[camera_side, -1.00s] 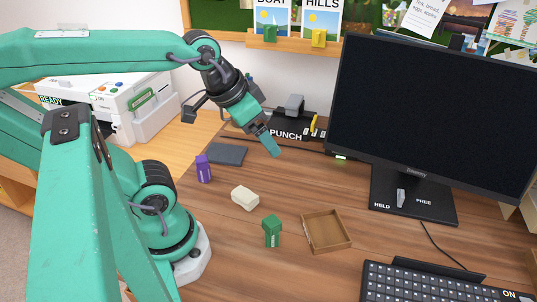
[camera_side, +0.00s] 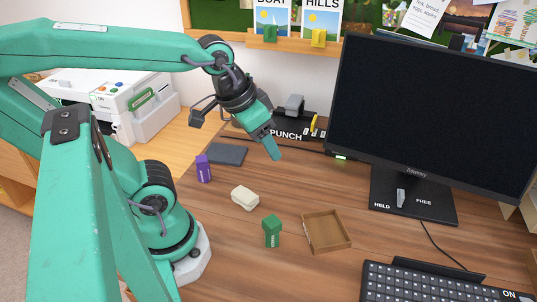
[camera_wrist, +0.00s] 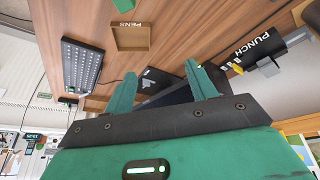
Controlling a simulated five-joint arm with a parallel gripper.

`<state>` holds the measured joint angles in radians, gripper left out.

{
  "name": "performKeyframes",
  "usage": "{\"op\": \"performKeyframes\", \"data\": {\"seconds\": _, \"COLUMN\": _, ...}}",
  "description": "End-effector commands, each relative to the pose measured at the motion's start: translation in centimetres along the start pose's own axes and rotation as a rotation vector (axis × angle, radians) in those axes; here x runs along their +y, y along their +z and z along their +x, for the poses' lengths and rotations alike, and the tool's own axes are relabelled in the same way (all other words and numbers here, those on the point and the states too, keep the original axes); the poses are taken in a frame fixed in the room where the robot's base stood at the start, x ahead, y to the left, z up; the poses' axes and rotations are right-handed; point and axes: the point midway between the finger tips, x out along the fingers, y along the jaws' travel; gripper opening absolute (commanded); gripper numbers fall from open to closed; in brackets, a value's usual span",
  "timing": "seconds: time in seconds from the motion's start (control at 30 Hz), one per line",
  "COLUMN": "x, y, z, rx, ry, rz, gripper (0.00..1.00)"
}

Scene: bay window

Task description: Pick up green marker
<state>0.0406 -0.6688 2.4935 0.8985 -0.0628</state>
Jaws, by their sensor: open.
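The green marker (camera_side: 272,231) appears as a short, upright green block with a pale label, standing on the desk left of the brown tray.
A shallow brown tray (camera_side: 308,233) sits beside the marker; its PENS label shows in the wrist view (camera_wrist: 130,48). A white block (camera_side: 245,198), purple block (camera_side: 204,169) and dark pad (camera_side: 228,154) lie left. The monitor (camera_side: 430,120) and keyboard (camera_side: 440,285) bound the right.

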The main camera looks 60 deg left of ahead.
Motion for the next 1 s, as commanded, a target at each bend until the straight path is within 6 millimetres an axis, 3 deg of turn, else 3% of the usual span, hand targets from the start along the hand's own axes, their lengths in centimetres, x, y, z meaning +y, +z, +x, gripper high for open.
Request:
{"op": "performKeyframes", "data": {"seconds": 0.5, "x": 4.3, "y": 2.6, "z": 7.4, "rx": -0.334, "ry": -0.022, "rz": -0.099, "gripper": 0.56}}
{"op": "performKeyframes", "data": {"seconds": 0.7, "x": 5.2, "y": 3.6, "z": 8.9, "rx": -0.402, "ry": -0.047, "rz": -0.121, "gripper": 0.56}}
{"op": "performKeyframes", "data": {"seconds": 1.0, "x": 5.3, "y": 3.9, "z": 9.3, "rx": -0.416, "ry": -0.054, "rz": -0.128, "gripper": 0.56}}
